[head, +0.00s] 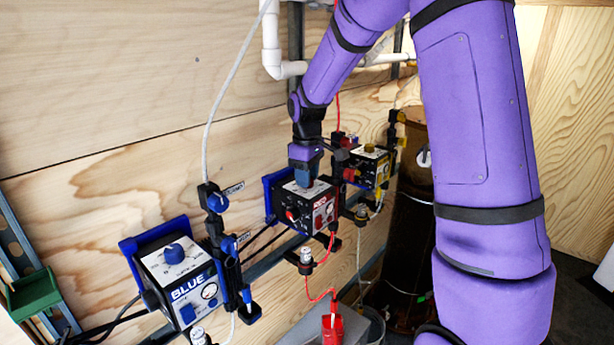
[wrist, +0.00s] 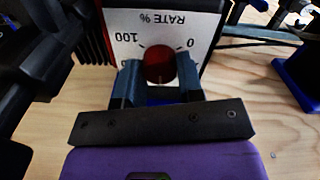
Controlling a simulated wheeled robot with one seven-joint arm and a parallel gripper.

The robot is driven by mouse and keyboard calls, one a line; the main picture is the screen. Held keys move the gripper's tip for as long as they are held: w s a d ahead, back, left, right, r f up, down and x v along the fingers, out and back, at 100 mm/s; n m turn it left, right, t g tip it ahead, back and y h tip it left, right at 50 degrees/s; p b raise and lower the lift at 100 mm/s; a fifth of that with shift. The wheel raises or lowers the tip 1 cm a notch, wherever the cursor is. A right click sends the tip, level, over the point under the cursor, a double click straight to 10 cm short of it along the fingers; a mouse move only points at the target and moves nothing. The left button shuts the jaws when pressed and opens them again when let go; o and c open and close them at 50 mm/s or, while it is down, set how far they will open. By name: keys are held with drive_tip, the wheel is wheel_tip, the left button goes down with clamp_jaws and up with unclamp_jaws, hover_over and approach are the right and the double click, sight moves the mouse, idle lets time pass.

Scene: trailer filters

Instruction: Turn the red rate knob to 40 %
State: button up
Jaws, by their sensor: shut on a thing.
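The red rate knob (wrist: 158,62) stands on a white plate marked RATE % (wrist: 165,20), seen upside down in the wrist view. The marks 100 and 0 can be read; others are partly or fully hidden by the fingers, and I cannot make out a pointer. My gripper (wrist: 158,84) has one finger on each side of the knob and is shut on it. In the head view my gripper (head: 303,167) reaches down onto the top of the middle, red-labelled pump (head: 322,213) and hides the knob there.
A blue pump (head: 183,279) with a blue top knob is at the front left. A yellow-marked pump (head: 371,166) is just behind the red one. Tubes and fittings run along the plywood wall (head: 100,130). A red container (head: 333,327) stands below.

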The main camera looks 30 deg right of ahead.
drive_tip(key=shift+n, duration=1.2)
drive_tip(key=o, duration=0.9)
wheel_tip(320, 180, up, 11)
drive_tip(key=shift+f, duration=0.1)
